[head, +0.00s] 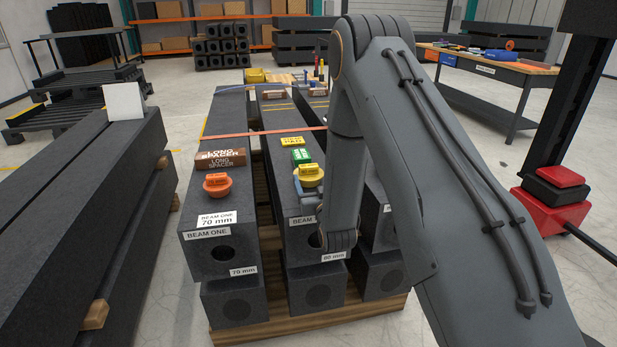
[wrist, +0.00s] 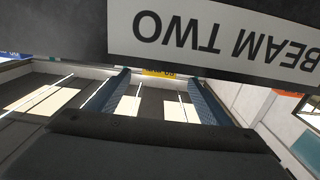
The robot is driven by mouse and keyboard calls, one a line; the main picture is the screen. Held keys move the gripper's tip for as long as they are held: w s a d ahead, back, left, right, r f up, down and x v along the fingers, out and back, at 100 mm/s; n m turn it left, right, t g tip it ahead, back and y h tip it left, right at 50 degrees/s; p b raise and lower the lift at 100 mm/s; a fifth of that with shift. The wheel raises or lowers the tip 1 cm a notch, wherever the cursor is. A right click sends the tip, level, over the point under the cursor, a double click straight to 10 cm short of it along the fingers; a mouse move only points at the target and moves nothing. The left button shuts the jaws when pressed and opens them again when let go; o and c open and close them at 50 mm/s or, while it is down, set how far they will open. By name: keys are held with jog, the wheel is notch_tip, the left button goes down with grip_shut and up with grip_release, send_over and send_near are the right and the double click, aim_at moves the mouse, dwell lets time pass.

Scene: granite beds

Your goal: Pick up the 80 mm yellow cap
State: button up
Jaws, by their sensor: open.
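The yellow cap (head: 310,178) stands on the near end of the middle beam (head: 295,228), labelled BEAM. In the wrist view a small strip of yellow (wrist: 158,73) with dark lettering, probably the cap, shows between the fingertips. My gripper (wrist: 158,82) is open, with one blue finger on each side of that strip. In the head view my arm comes down in front of the beam, and a blue finger part (head: 303,187) shows beside the cap. I cannot tell whether the fingers touch the cap. The BEAM TWO label (wrist: 215,38) appears upside down in the wrist view.
A green block (head: 301,156) and a yellow block (head: 292,141) lie just behind the cap. The left beam carries an orange cap (head: 217,185) and a brown long spacer (head: 220,158). A workbench (head: 485,68) stands at the back right.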

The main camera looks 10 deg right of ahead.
aim_at(309, 169)
jog(key=w, duration=0.4)
jog(key=shift+w+r, duration=0.2)
jog(key=shift+w, duration=0.2)
jog(key=c, duration=1.1)
jog(key=shift+c, duration=0.2)
jog(key=shift+r, duration=0.1)
